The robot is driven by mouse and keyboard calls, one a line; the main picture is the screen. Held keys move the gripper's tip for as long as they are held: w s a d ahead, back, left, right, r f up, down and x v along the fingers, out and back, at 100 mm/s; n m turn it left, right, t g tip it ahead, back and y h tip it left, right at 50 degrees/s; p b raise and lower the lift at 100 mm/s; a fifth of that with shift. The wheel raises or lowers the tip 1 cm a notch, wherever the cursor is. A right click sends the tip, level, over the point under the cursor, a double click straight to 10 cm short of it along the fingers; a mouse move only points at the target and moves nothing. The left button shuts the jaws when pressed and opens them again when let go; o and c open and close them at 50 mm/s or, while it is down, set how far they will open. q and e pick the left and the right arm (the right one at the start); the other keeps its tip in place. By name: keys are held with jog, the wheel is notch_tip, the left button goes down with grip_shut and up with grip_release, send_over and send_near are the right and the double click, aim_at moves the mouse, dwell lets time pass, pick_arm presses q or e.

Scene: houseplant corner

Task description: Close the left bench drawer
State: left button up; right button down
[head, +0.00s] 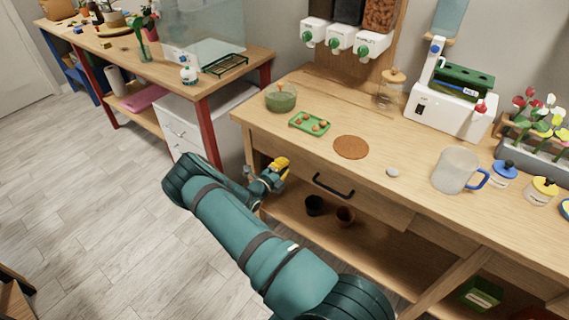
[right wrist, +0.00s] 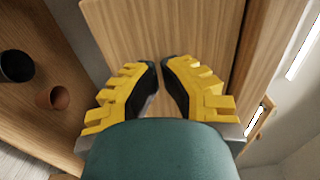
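The left bench drawer (head: 362,203) is a wooden front under the bench top with a black bar handle (head: 334,186). Its right end seems to stand slightly proud of the neighbouring front; I see no drawer interior. My right gripper (head: 282,163) has yellow fingers and is at the left end of the bench front, left of the handle and apart from it. In the right wrist view the fingertips (right wrist: 160,64) come together with nothing between them, in front of a plain wood panel (right wrist: 160,25). Contact with the panel cannot be told. My left gripper is out of view.
The bench top carries a green tray (head: 309,124), a bowl (head: 281,97), a cork mat (head: 351,147) and a mug (head: 456,170). The floor (head: 90,220) at left is clear.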

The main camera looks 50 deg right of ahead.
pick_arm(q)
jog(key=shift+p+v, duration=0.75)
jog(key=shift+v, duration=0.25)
pick_arm(e)
jog(key=a, duration=1.2)
jog(key=shift+s+a, duration=0.25)
jog(key=shift+s, duration=0.15)
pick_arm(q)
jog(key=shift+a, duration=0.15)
